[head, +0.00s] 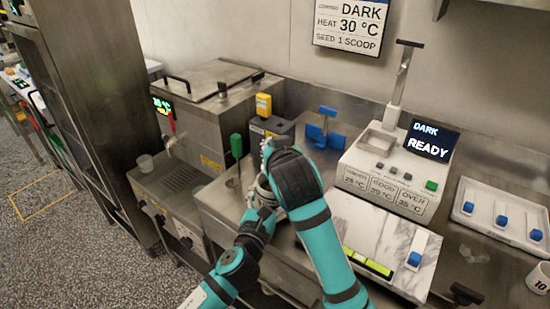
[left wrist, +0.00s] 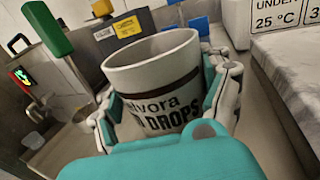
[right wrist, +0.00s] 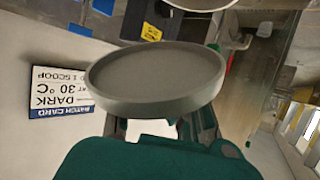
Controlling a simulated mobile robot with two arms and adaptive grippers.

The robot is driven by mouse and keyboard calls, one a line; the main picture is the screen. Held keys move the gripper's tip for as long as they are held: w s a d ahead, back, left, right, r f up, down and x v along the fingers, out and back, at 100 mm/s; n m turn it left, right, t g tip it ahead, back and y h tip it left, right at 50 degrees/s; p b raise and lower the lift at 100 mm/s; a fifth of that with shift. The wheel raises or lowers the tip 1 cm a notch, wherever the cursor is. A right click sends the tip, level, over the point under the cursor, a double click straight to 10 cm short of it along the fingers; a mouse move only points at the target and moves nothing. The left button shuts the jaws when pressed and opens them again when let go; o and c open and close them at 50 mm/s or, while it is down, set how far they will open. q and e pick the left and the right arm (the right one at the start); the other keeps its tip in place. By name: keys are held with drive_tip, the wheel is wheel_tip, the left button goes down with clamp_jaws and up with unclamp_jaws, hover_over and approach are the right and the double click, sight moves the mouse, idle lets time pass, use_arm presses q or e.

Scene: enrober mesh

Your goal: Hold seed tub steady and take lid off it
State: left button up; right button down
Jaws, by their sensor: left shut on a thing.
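The seed tub (left wrist: 150,75) is a pale cup with a dark band and the word DROPS, upright in the left wrist view. Its top is uncovered and its inner wall shows; its contents are hidden. My left gripper (head: 262,192) is shut around its sides, with a finger on either side. The lid (right wrist: 155,78) is a grey round disc, seen in the right wrist view between the fingers of my right gripper (right wrist: 163,126), which is shut on it. In the head view my right gripper (head: 270,150) is just above the left one, and the arms mostly hide tub and lid.
A grey box with a yellow-topped item (head: 263,104) and a green handle (head: 236,146) stand close behind the grippers. A blue stand (head: 325,127) is behind. A machine with a READY screen (head: 431,140) and a marble slab (head: 375,235) lie to the right.

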use_arm(q)
drive_tip(key=o, duration=1.7)
drive_tip(key=shift+c, duration=0.2)
drive_tip(key=shift+s, duration=0.1)
